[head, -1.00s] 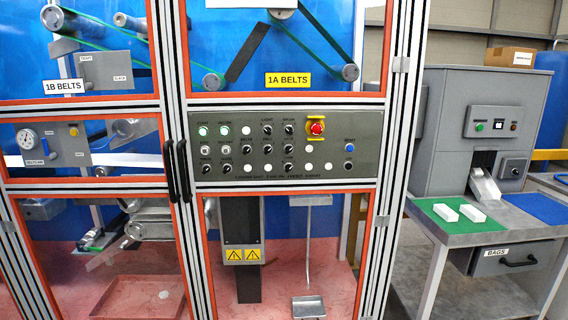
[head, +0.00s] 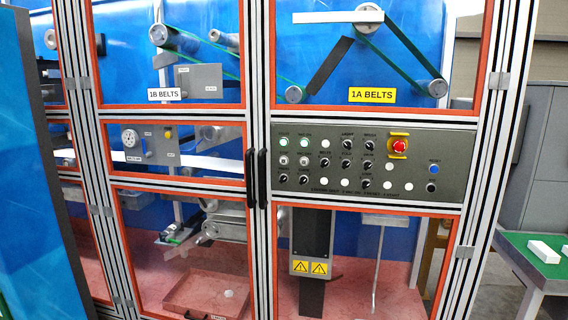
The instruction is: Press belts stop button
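The grey control panel (head: 440,150) is set in the machine's frame, right of centre. Black knobs, white round buttons, a red mushroom button on a yellow plate (head: 399,146) and a blue button (head: 433,169) fill the rest. The small labels are too blurred to tell which button is the belts stop. Neither of my grippers is in view, and nothing touches the panel.
Clear doors with orange edges surround the panel, and black door handles (head: 257,178) stand just left of it. A blue panel (head: 40,190) rises close at the left. A green-topped table (head: 520,245) with a white block stands at the right.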

